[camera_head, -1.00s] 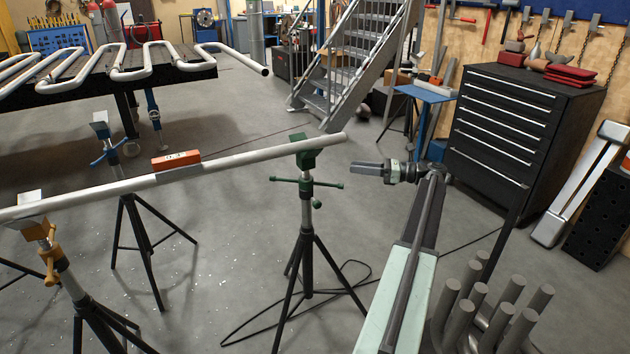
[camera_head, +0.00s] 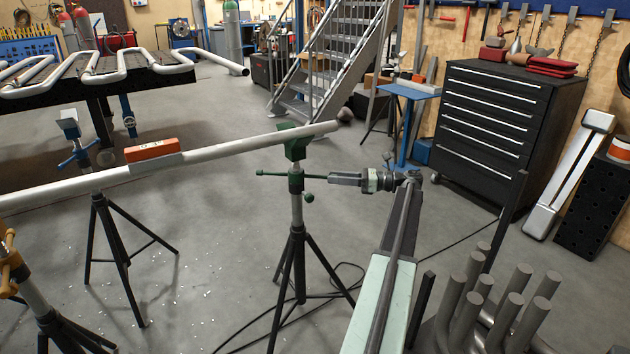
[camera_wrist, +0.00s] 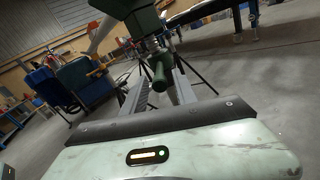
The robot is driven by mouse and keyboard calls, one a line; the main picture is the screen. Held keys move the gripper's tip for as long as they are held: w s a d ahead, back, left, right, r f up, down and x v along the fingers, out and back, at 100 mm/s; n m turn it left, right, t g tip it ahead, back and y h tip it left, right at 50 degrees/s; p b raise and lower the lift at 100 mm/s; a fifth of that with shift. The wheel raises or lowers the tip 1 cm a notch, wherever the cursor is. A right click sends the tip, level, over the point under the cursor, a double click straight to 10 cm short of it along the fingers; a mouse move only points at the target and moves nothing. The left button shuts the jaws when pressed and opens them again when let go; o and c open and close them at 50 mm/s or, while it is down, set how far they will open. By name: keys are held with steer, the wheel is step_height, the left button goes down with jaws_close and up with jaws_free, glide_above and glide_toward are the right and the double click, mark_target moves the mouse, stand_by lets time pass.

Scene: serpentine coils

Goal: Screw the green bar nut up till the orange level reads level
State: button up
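The green bar nut (camera_head: 296,182) sits on the green-headed stand (camera_head: 293,143), with its bars sticking out sideways. A long pale pipe (camera_head: 223,149) rests on that stand, and the orange level (camera_head: 152,149) lies on the pipe to the left. The level's reading is too small to make out. My gripper (camera_head: 332,179) is at the nut's right side, in line with its right bar. In the wrist view, the gripper (camera_wrist: 160,84) is open, with a green bar end (camera_wrist: 160,74) between its fingers and gaps seeming to show beside it.
An orange-nut stand (camera_head: 12,265) is at the lower left and a blue-nut stand (camera_head: 72,146) stands behind the pipe. Thick grey bent rods (camera_head: 490,310) rise at the lower right. A black drawer cabinet (camera_head: 505,125) stands behind my arm. A dark cable lies on the floor.

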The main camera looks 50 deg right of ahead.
mark_target(304, 176)
steer(key=x, duration=0.7)
steer(key=shift+w+a, duration=0.2)
steer(key=shift+w, duration=0.1)
jaws_close()
steer(key=shift+s+d, duration=0.1)
stand_by(0.9)
